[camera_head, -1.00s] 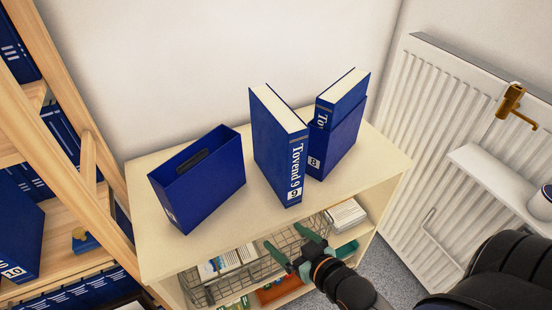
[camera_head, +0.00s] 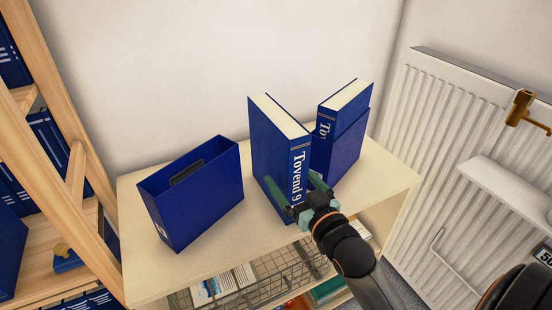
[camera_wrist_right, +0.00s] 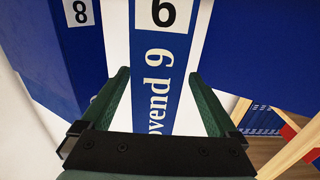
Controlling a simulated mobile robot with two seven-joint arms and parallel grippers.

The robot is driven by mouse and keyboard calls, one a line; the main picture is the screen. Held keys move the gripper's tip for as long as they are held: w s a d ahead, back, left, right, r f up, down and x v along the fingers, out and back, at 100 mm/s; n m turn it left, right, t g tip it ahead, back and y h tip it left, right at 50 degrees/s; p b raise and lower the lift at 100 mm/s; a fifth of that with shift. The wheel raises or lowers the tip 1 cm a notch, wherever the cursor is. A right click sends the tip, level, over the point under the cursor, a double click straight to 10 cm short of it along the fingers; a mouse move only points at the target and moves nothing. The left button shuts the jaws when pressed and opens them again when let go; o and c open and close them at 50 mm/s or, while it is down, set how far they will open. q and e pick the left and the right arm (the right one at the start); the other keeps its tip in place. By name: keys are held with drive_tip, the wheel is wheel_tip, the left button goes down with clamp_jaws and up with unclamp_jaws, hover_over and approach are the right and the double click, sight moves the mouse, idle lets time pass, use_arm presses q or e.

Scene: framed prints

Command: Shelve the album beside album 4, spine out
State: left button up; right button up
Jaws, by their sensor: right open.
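A thick blue album marked Tovend 9 (camera_head: 275,150) stands upright on the cream cabinet top, its spine toward me. In the right wrist view the fingers (camera_wrist_right: 160,82) also flank the spine. My left gripper is not in view. I cannot make out album 4.
An open, empty-looking blue box (camera_head: 205,200) stands left of the album. Another blue album (camera_head: 345,98) stands in a blue case (camera_head: 342,150) close on the right. A wooden shelf (camera_head: 52,105) with blue albums is at left, a white radiator (camera_head: 450,140) at right. A wire basket (camera_head: 270,278) sits below.

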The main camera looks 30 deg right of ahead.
drive_tip(key=w, duration=0.5)
drive_tip(key=shift+w+d+f, duration=0.1)
drive_tip(key=shift+w+d, duration=0.15)
drive_tip(key=shift+d, duration=0.1)
drive_tip(key=shift+c, duration=0.2)
clamp_jaws()
idle(0.4)
drive_tip(key=shift+r, duration=0.25)
